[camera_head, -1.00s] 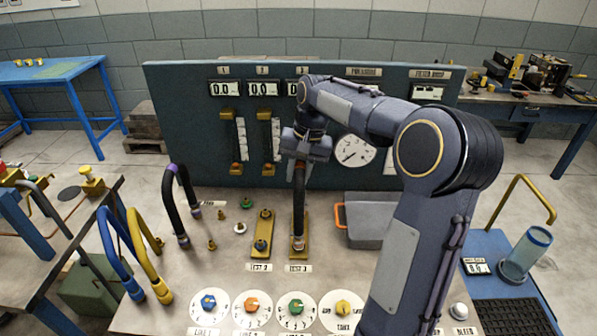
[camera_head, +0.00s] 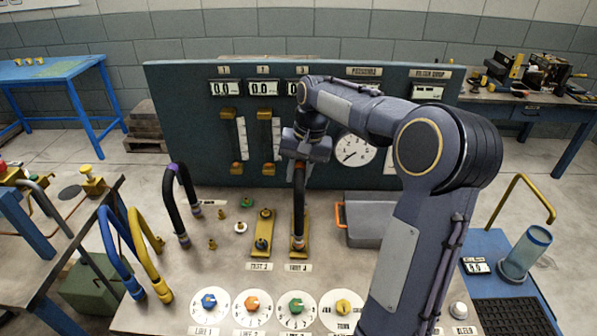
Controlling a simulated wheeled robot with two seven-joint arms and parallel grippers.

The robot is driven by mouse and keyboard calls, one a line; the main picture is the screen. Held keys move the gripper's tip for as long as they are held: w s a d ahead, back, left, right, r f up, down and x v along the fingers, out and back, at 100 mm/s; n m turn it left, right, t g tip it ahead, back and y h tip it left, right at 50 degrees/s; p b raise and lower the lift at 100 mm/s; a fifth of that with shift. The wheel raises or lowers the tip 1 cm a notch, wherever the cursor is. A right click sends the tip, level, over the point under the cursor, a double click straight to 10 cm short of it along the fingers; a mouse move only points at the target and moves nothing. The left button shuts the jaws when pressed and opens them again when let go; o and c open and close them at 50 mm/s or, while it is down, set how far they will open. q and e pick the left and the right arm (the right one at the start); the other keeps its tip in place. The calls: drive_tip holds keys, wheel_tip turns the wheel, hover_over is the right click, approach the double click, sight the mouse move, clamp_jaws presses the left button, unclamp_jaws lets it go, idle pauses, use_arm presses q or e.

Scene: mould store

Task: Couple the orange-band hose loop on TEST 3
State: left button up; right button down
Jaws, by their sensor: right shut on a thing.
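A black hose loop (camera_head: 300,200) stands upright over the right-hand brass plate (camera_head: 306,225), whose label reads as TEST 3. An orange band (camera_head: 299,238) shows near its lower end, which meets a fitting on the plate; whether it is fully seated I cannot tell. My right gripper (camera_head: 301,160) is shut on the top of this hose loop, seen nearly edge-on. The TEST 2 plate (camera_head: 261,232) stands beside it on the left, with no hose on its fittings. My left gripper is not in view.
A black hose loop with a purple band (camera_head: 174,200) and blue (camera_head: 118,250) and yellow (camera_head: 146,255) loops stand at the left. Small fittings (camera_head: 240,228) stand between. Dials (camera_head: 295,309) line the front; a grey box (camera_head: 372,222) lies right. The gauge panel (camera_head: 200,130) rises behind.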

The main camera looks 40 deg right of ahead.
drive_tip(key=c, duration=1.1)
unclamp_jaws()
drive_tip(key=r, duration=0.4)
drive_tip(key=s+d+r, duration=0.1)
drive_tip(key=r, duration=0.2)
drive_tip(key=shift+d+r, duration=0.1)
drive_tip(key=shift+r, duration=0.2)
drive_tip(key=shift+s, duration=0.1)
